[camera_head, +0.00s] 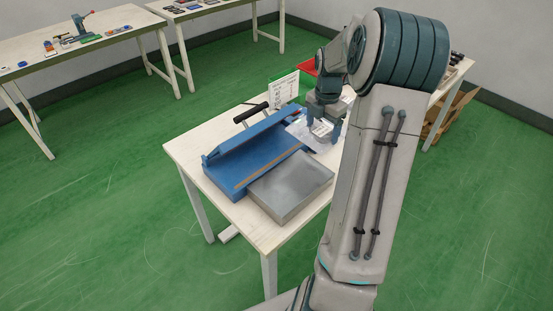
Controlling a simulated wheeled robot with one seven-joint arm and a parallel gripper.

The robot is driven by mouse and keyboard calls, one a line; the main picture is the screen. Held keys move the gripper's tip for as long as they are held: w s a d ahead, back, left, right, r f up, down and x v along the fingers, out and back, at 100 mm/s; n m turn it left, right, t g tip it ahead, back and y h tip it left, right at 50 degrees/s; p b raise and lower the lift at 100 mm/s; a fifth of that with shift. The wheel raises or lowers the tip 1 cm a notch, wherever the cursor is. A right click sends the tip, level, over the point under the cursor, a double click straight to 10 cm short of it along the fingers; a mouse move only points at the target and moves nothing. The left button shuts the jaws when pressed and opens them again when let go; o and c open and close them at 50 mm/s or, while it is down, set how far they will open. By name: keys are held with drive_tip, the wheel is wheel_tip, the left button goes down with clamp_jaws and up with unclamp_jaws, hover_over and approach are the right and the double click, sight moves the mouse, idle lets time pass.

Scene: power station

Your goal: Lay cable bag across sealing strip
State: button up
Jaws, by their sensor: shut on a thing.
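The cable bag (300,131) is a clear bag with a white label, at the far right of the near table. My gripper (323,123) points down and is shut on it; the fingers and my arm hide part of the bag. The bag is beside the far end of the blue sealer (228,178), and I cannot tell whether it touches the sealer or the table. The sealing strip (268,170) is a thin brown line along the sealer's right side. Its near and middle parts are bare. The sealer's black handle (250,113) is raised at the back.
A flat grey metal block (290,187) stands right of the strip on the pale table (191,159). My arm hides the table's right side. Other tables (125,31) stand at the back left.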

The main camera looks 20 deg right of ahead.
drive_tip(key=shift+w, duration=0.15)
drive_tip(key=a+f, duration=0.2)
drive_tip(key=a, duration=0.1)
drive_tip(key=s+a+f, duration=0.1)
drive_tip(key=a+f, duration=0.1)
drive_tip(key=a, duration=0.2)
drive_tip(key=s+a+f+p, duration=0.1)
drive_tip(key=a+f, duration=0.1)
drive_tip(key=a, duration=0.2)
drive_tip(key=shift+s+f, duration=0.1)
drive_tip(key=shift+f, duration=2.3)
drive_tip(key=o, duration=1)
drive_tip(key=shift+f, duration=0.15)
